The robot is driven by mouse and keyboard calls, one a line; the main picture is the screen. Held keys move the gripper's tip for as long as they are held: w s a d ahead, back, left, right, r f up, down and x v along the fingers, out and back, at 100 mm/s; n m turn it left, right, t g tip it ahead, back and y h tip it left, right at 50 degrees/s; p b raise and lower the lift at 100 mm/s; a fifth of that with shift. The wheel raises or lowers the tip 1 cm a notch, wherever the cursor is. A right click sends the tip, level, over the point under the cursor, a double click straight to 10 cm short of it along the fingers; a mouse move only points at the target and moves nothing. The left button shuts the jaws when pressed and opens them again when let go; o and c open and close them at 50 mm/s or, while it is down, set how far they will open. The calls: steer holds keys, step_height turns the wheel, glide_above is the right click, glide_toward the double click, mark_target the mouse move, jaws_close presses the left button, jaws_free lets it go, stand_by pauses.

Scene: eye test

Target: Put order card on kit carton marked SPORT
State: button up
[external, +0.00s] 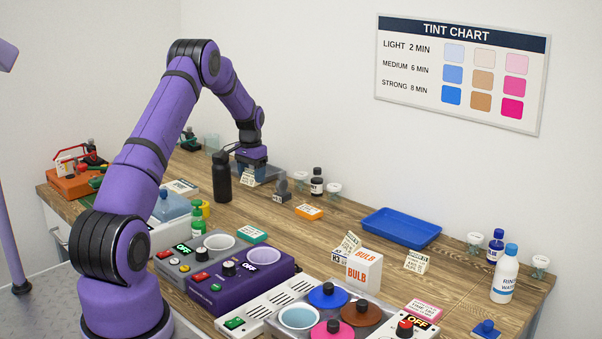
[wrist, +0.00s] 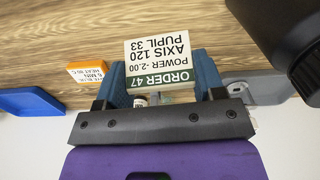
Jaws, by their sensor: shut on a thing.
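My gripper (external: 252,170) is shut on a white order card (external: 247,181), above the back of the wooden bench beside a black bottle. In the wrist view the blue fingers of my gripper (wrist: 160,78) hold the card (wrist: 158,52), which reads ORDER 47, POWER -2.00, AXIS 120, PUPIL 33, upside down in that picture. I can read SPORT on no carton in either view. A white carton (external: 363,271) at the middle right reads BULB. Small order cards also stand at its left back (external: 350,242) and to its right (external: 415,263).
The black bottle (external: 222,178) stands close left of my gripper. An orange box (external: 309,211), a small dark bottle (external: 317,182) and an empty blue tray (external: 401,228) lie to the right. Purple and grey devices (external: 240,278) crowd the front. Bare wood lies around the blue tray.

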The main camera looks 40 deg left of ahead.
step_height(320, 180, up, 14)
steer(key=s+a+m, duration=0.1)
steer(key=s+a, duration=0.5)
steer(key=a, duration=0.6)
steer(key=s+a, duration=0.7)
steer(key=a, duration=0.6)
step_height(320, 180, down, 20)
steer(key=shift+f, duration=0.25)
steer(key=shift+f, duration=0.15)
steer(key=o, duration=0.9)
step_height(320, 180, up, 12)
steer(key=shift+r, duration=0.15)
steer(key=shift+d+r, duration=0.1)
